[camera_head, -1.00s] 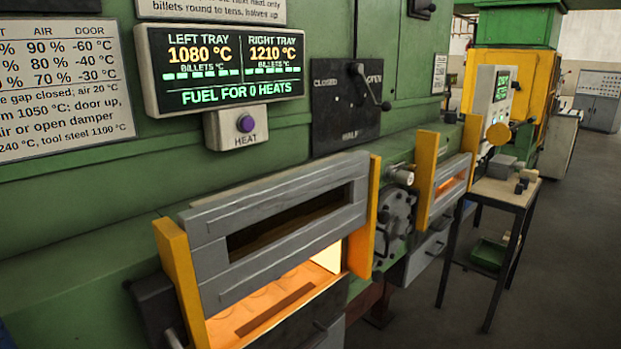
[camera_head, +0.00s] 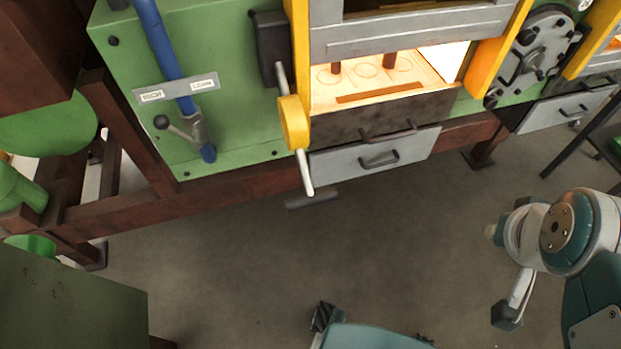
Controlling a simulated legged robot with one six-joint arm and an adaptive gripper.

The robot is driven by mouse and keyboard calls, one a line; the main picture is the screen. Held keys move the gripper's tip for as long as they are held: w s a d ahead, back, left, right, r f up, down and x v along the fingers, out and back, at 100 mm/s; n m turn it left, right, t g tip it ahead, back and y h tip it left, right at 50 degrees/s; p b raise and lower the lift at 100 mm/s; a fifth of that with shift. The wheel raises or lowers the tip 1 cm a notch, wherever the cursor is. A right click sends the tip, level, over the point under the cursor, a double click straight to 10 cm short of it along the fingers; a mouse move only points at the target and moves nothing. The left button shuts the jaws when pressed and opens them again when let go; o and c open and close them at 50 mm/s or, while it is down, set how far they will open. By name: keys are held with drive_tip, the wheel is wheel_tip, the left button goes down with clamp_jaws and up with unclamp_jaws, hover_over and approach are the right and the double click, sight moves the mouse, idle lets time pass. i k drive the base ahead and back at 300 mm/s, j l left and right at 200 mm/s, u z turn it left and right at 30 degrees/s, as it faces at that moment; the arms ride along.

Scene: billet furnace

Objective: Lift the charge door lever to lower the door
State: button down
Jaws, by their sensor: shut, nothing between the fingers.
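The likely charge door lever (camera_head: 304,172) is a pale metal rod with a yellow round weight (camera_head: 292,122) on it. It hangs down, slightly tilted, from a dark box left of the furnace opening. A dark grey crosswise grip (camera_head: 312,200) is at its lower end. The grey charge door (camera_head: 410,32) stands raised, with the bright glowing hearth (camera_head: 375,78) open below it between yellow posts. My gripper cannot be made out. Teal and pale parts of my own body show at the lower right and bottom edge, apart from the lever.
A grey drawer (camera_head: 375,155) is under the hearth. A dark green surface (camera_head: 65,305) fills the lower left. The grey floor (camera_head: 230,265) in front is open.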

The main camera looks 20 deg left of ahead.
sight(292, 118)
drive_tip(key=k+l+u, duration=0.1)
drive_tip(key=u, duration=0.3)
drive_tip(key=k+u, duration=0.25)
drive_tip(key=u, duration=0.2)
drive_tip(key=k+u, duration=0.2)
drive_tip(key=u, duration=0.2)
